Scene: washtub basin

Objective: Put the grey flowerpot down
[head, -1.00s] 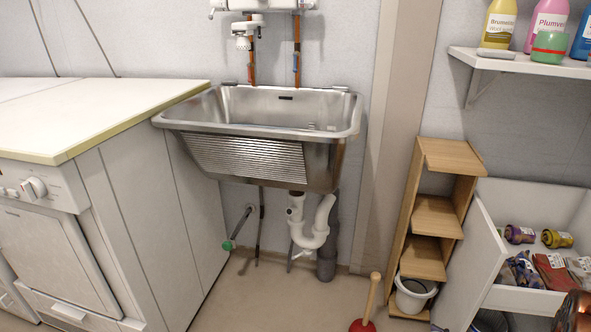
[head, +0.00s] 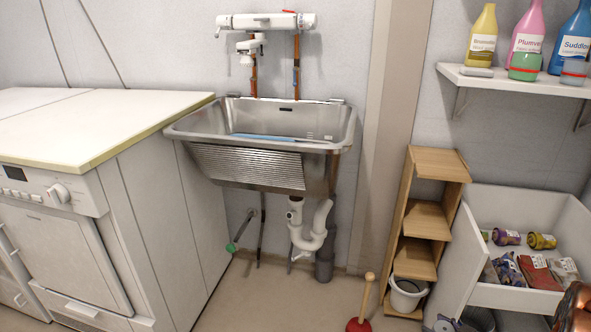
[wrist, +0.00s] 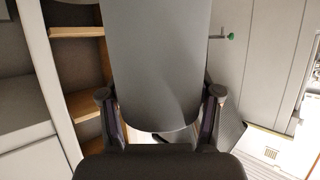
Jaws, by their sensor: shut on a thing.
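The grey flowerpot (wrist: 160,50) fills the middle of the wrist view, a smooth dark grey body with a rounded lower edge. My gripper (wrist: 160,94) is shut on it, with one finger on each side. The pot's upper part is cut off by the top of the wrist view. Neither my gripper nor the held pot can be made out in the head view.
The steel washtub (head: 265,110) hangs on the wall, with a blue strip inside. A narrow wooden shelf (head: 438,163) holds a pale bucket at its bottom. A plunger (head: 361,300) stands on the floor. An open white drawer (head: 520,298) holds packets. The worktop (head: 95,120) is clear.

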